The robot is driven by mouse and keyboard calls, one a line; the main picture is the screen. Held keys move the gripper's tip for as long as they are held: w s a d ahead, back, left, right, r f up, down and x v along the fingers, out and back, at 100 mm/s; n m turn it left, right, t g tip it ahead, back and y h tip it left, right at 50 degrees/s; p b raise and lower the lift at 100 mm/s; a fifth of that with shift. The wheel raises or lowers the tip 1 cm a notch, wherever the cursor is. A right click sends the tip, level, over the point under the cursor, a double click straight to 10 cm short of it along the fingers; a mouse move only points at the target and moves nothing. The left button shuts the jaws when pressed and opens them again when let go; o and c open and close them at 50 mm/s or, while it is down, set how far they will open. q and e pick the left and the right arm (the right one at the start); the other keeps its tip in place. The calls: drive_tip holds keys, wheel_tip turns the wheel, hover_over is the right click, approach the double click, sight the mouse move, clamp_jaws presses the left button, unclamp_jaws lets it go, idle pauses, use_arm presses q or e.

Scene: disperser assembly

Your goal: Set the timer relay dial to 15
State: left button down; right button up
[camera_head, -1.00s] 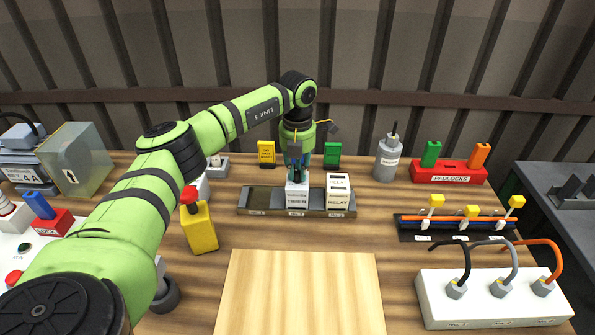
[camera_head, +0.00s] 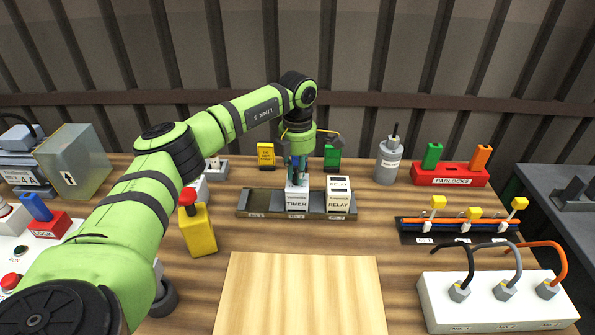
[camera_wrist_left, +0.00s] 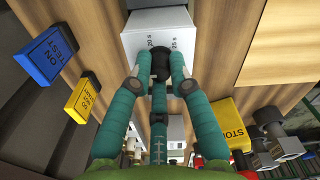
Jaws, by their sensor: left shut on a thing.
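The timer relay (camera_head: 297,201) is a white block labelled TIMER, upright in the middle of a dark rail tray (camera_head: 262,212). My left gripper (camera_head: 297,177) comes down on it from above. In the left wrist view, the teal fingers of my left gripper (camera_wrist_left: 160,72) are closed around a dark round dial (camera_wrist_left: 160,62) on the white face of the timer relay (camera_wrist_left: 138,38). Marks reading 20 s and 25 s show beside the dial. Its pointer and the other marks are hidden by the fingers. My right gripper is in neither view.
A second white relay (camera_head: 339,200) stands close to the timer's right in the tray. A yellow card (camera_head: 266,154) and a green card (camera_head: 332,157) stand behind. The light wooden board (camera_head: 298,290) in front is bare.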

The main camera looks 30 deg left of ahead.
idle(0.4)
use_arm(q)
drive_tip(key=c, duration=1.1)
unclamp_jaws()
wheel_tip(320, 180, up, 12)
drive_tip(key=shift+f, duration=0.1)
